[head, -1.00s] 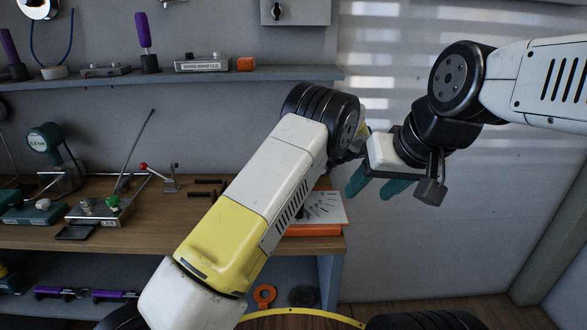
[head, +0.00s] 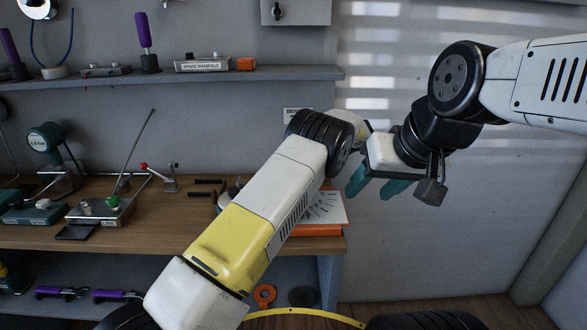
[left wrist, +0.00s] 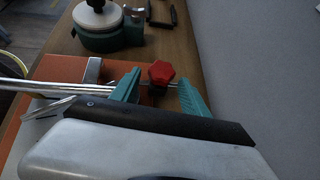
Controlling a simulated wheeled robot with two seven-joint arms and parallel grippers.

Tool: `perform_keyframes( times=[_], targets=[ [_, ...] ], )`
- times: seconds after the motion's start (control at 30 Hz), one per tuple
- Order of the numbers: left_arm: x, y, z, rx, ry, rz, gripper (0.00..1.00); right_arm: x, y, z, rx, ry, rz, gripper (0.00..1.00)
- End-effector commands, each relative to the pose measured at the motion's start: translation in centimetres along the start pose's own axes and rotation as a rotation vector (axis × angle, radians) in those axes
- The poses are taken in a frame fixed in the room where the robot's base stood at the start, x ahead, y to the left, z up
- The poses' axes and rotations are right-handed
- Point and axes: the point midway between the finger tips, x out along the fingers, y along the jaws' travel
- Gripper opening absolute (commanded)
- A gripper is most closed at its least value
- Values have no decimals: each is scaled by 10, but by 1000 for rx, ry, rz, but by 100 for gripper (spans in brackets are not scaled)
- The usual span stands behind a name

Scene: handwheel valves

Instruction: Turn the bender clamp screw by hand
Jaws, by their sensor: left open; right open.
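The bender's clamp screw has a red lobed knob (left wrist: 161,73) on a thin metal rod, seen in the left wrist view. My left gripper (left wrist: 160,94) is open, with one teal finger on each side of the knob in that view; whether they touch it I cannot tell. The bender's orange base (left wrist: 70,68) lies beside it. In the head view the orange base (head: 318,231) shows at the bench's right end, while my left arm hides the knob and left gripper. My right gripper (head: 377,186) is open and empty, in front of the wall to the right.
A teal round device (left wrist: 108,35) with a black knob stands beyond the bender. The wooden bench (head: 150,235) carries a teal gauge (head: 45,140) and a lever fixture (head: 100,208) at left. A shelf (head: 120,82) runs above. The grey wall is close on the right.

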Motion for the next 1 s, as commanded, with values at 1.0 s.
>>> perform_keyframes(
  times=[1.0],
  targets=[
    [-60, 0, 1, -2, 4, 0, 54, 0, 0, -2, 6, 3, -2, 50]
  ],
)
